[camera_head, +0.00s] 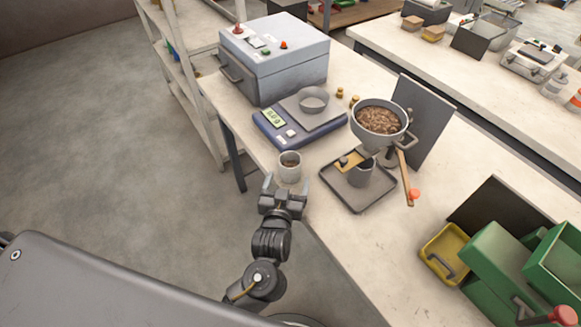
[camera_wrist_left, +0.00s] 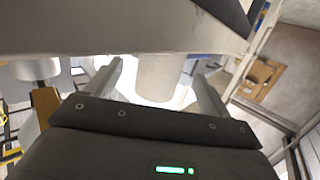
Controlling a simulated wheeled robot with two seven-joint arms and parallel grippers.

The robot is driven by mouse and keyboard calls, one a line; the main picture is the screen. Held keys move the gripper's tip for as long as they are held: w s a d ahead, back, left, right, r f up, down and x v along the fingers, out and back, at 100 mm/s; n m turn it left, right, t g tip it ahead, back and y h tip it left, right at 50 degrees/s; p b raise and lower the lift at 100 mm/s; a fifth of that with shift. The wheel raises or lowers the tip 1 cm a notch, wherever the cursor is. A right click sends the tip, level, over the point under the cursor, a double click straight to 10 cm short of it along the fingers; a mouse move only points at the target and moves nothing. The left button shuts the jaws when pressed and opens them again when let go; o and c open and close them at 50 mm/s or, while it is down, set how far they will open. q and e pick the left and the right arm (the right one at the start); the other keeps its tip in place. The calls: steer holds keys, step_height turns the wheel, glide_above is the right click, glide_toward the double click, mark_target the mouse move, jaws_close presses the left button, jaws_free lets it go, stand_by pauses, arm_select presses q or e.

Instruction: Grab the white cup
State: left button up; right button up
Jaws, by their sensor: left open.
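The white cup (camera_head: 289,170) stands upright near the table's front edge, with some brown contents inside. My left gripper (camera_head: 285,188) is open and empty, on the near side of the cup, with its fingers pointing at it. In the left wrist view the white cup (camera_wrist_left: 158,76) shows between the two fingers of my left gripper (camera_wrist_left: 158,88), with a gap visible on both sides. I cannot tell how deep the cup sits between the fingers. My right gripper is not in view.
A blue scale (camera_head: 278,128) with a grey dish (camera_head: 312,100) stands behind the cup.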

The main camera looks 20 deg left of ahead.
mark_target(288, 177)
arm_select(q)
steer(key=shift+w+a+r+p, duration=0.15)
steer(key=shift+w+p, duration=0.25)
steer(key=shift+w, duration=0.3)
steer(key=w, duration=0.1)
steer(key=w+f, duration=0.1)
steer(key=w, duration=0.1)
steer(key=shift+w+a+p, duration=0.2)
steer(key=shift+p, duration=0.15)
steer(key=shift+w, duration=0.15)
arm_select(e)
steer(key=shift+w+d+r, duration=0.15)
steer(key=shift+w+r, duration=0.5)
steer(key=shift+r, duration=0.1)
arm_select(q)
steer(key=c, duration=1.1)
